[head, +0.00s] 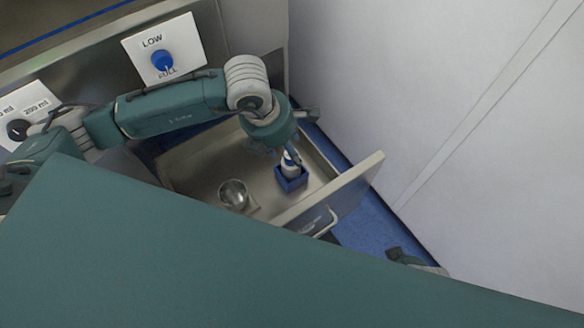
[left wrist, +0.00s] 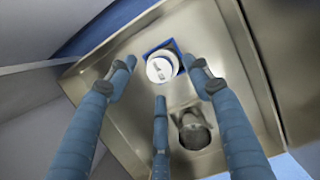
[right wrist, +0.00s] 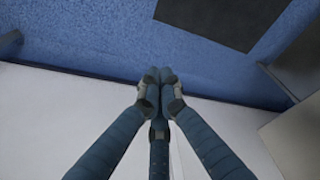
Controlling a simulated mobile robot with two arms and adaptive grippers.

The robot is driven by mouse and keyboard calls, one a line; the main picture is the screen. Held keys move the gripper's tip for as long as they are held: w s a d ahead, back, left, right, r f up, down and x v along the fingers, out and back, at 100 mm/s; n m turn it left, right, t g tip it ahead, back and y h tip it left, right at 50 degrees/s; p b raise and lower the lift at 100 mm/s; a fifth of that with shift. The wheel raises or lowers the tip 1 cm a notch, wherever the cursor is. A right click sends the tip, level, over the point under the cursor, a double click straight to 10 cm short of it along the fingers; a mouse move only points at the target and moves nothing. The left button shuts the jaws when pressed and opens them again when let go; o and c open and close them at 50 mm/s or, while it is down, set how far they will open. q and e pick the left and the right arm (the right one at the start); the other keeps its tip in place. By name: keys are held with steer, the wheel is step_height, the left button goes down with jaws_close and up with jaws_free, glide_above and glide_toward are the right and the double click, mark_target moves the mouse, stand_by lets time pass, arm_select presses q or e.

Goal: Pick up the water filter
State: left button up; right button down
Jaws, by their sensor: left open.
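The water filter looks to be the white round-topped piece (head: 291,165) standing in a small blue square holder (head: 292,182) in the open metal drawer. The left wrist view shows its white top (left wrist: 160,69) from above, with the blue holder's rim (left wrist: 152,49) around it. My left gripper (head: 291,152) is over the filter, pointing down into the drawer. Its three fingers (left wrist: 163,80) are spread around the white top in the picture; contact cannot be told. My right gripper (right wrist: 158,82) has its fingertips together, with nothing seen between them, above the blue floor.
A metal cup (head: 233,194) stands in the drawer (head: 205,165) beside the blue holder; it also shows in the left wrist view (left wrist: 194,132). The drawer's front panel (head: 340,190) stands out over the blue floor. A white wall (head: 430,90) rises at the right.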

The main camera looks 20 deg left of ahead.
arm_select(q)
steer(key=shift+x, duration=1)
arm_select(e)
steer(key=shift+w+r, duration=0.1)
steer(key=shift+r, duration=0.4)
arm_select(q)
steer(key=shift+c, duration=0.2)
jaws_close()
steer(key=shift+r, duration=0.1)
